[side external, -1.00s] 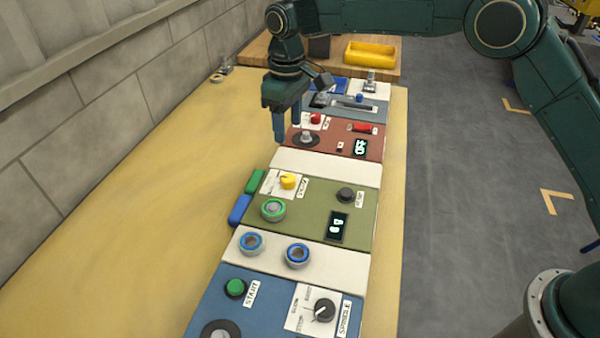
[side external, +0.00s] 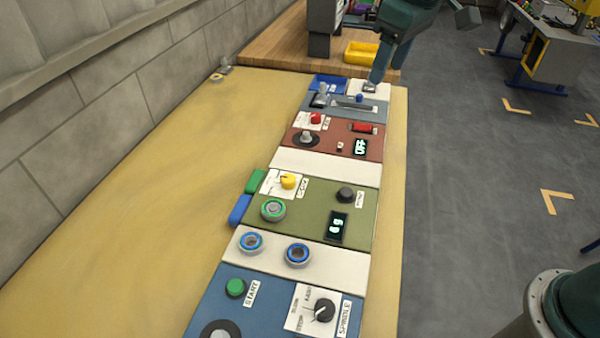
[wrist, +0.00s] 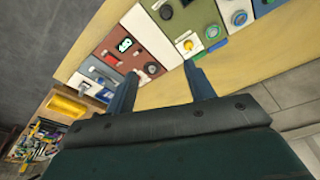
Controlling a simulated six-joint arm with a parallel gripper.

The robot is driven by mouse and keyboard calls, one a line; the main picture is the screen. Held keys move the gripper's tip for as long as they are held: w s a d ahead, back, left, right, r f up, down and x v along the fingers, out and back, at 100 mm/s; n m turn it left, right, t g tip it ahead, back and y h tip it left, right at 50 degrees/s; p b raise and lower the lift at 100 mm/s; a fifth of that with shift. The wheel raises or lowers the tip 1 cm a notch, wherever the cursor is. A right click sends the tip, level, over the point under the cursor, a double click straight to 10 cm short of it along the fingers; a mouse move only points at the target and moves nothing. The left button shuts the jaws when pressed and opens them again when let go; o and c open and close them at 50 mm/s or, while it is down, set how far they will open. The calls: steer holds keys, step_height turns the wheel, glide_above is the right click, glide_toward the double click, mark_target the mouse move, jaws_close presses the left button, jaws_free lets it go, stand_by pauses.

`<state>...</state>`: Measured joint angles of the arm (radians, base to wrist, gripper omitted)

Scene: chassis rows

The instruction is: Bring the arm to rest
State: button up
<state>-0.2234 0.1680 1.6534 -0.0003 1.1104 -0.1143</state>
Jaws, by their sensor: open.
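My gripper (wrist: 160,88) is open and empty in the wrist view, its two fingers spread above the table. In the side view it shows only partly at the top (side external: 378,70), above the far end of the panel row, with the rest of it cut off by the frame. The row has a grey panel (side external: 375,112), a red-brown panel (side external: 325,145), an olive panel (side external: 320,205) and a blue panel (side external: 265,315). Nothing is between the fingers.
A yellow bin (side external: 360,53) stands on the wooden bench (side external: 270,50) at the back, beside a dark grey upright device (side external: 320,30). A wall (side external: 60,150) runs along the left.

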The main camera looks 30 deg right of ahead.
steer(key=s+d+f+m+t, duration=0.1)
steer(key=s+d, duration=0.2)
steer(key=s, duration=0.5)
steer(key=s+d+m+t, duration=0.1)
steer(key=s+d, duration=0.2)
steer(key=s, duration=0.6)
steer(key=s+d+f+m+t, duration=0.1)
steer(key=s+d, duration=0.2)
steer(key=s, duration=0.5)
steer(key=shift+s+d+f+m+h, duration=0.15)
steer(key=shift+d+f+m+h, duration=0.15)
steer(key=shift+d+f+m, duration=0.1)
